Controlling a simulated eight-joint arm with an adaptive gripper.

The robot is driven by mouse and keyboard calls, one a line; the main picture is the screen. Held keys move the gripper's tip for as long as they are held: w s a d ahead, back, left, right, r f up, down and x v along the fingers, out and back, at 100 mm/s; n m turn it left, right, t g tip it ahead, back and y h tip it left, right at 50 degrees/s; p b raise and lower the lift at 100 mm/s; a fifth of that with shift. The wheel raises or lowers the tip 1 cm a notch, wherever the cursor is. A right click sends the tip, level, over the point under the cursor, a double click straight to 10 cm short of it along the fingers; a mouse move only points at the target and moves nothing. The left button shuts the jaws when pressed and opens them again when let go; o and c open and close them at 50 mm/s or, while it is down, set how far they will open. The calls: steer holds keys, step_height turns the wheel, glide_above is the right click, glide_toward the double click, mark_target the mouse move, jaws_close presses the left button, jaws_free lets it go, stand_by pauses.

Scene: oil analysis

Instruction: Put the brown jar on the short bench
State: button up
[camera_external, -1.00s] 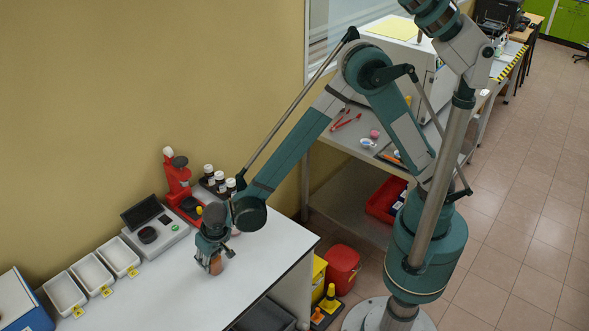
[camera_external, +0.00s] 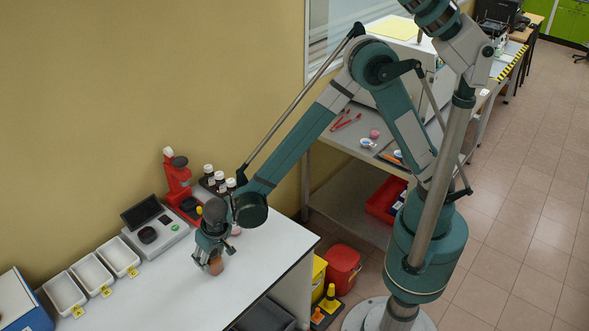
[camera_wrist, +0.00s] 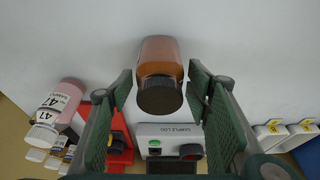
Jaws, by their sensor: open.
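The brown jar (camera_wrist: 160,58) has an orange-brown body and a black ribbed cap. In the wrist view it is between the two fingers of my gripper (camera_wrist: 160,110), which stand apart with a gap on each side. In the external view the jar (camera_external: 216,266) stands on the white-topped bench (camera_external: 160,292), partly hidden by my gripper (camera_external: 209,258). A grey metal table (camera_external: 345,195) with a lower shelf stands behind, to the right. I cannot tell for sure which of the two is the short bench.
A pink bottle labelled 47 (camera_wrist: 68,98) stands near the jar. A scale (camera_external: 155,228), a red device (camera_external: 177,180), a rack of capped bottles (camera_external: 215,183) and white trays (camera_external: 92,274) line the wall. A red bin (camera_external: 341,268) stands on the floor.

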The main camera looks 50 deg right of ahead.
steer(key=v, duration=0.9)
steer(key=shift+s+r, duration=0.15)
steer(key=shift+r, duration=0.25)
stand_by(0.5)
steer(key=w+d+r, duration=0.2)
steer(key=d+r, duration=0.3)
steer(key=d, duration=0.6)
steer(key=w+d+r+t+y, duration=0.15)
steer(key=d+r, duration=0.35)
steer(key=d, duration=0.6)
steer(key=w+d+r+g+h, duration=0.15)
steer(key=d+r, duration=0.35)
steer(key=d, duration=0.6)
steer(key=s+d+t, duration=0.1)
steer(key=s+d, duration=0.3)
steer(key=d, duration=0.6)
steer(key=s+d+r+t, duration=0.1)
steer(key=s+d, duration=0.4)
steer(key=d, duration=0.5)
steer(key=s+d+r+t, duration=0.1)
steer(key=s+d, duration=0.4)
steer(key=d, duration=0.5)
steer(key=shift+s+r+t, duration=0.2)
steer(key=shift+t, duration=0.2)
steer(key=shift+f, duration=0.15)
